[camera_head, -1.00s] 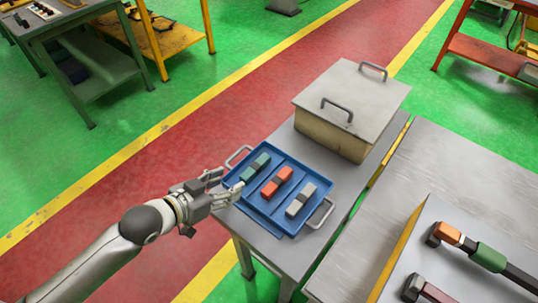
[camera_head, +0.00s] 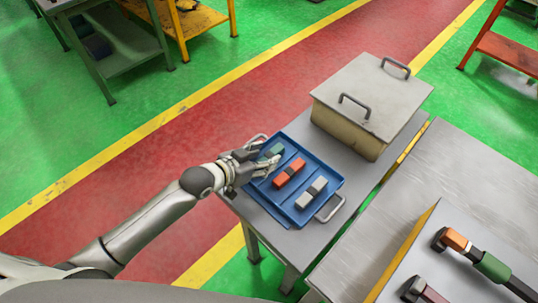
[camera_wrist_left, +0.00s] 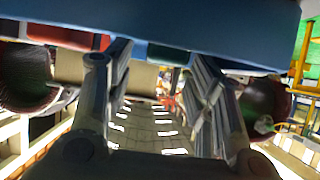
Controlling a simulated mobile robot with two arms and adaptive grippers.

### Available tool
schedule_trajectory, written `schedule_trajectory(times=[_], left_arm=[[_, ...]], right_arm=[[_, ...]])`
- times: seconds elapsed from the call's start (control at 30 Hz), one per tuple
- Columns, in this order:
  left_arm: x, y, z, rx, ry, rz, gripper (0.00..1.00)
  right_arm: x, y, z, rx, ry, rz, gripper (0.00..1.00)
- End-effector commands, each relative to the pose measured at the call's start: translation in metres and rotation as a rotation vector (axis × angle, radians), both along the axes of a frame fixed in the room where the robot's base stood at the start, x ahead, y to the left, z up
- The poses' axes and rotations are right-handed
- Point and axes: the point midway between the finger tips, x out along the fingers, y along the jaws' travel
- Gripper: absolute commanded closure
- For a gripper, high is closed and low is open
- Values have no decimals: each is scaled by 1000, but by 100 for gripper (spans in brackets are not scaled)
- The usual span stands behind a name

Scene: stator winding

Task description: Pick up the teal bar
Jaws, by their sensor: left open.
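The teal bar (camera_head: 272,151) lies in the left compartment of a blue tray (camera_head: 262,207) on a grey metal table. My left gripper (camera_head: 264,160) is at the tray's left side, over its rim, with its fingers around or just above the bar and partly hiding it. The head view does not show whether they touch it. In the left wrist view, the two fingers (camera_wrist_left: 160,75) stand apart, with the tray's blue wall (camera_wrist_left: 150,28) across the top. A dark green patch between the fingertips may be the bar. My right gripper is not in view.
An orange bar (camera_head: 289,173) and a grey bar (camera_head: 310,193) lie in the tray's other compartments. A lidded metal box (camera_head: 365,105) stands behind the tray. A tray handle (camera_head: 330,209) sticks out at the right. Another table with tools (camera_head: 480,255) is at right.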

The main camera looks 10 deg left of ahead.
Motion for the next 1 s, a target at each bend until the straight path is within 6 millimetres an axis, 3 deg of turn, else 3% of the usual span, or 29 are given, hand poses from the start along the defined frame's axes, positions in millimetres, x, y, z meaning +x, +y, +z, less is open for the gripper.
schedule_trajectory(times=[0.13, 0.43, 0.8, 1.0], left_arm=[[10, -6, -8, 3, 3, 1, 50], [10, -8, -13, 5, 9, 0, 50], [9, -8, -14, 3, 12, -1, 99], [9, -9, -14, 3, 11, -1, 100]], right_arm=[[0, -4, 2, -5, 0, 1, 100], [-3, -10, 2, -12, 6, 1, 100], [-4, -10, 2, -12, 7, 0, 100], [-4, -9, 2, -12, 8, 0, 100]])
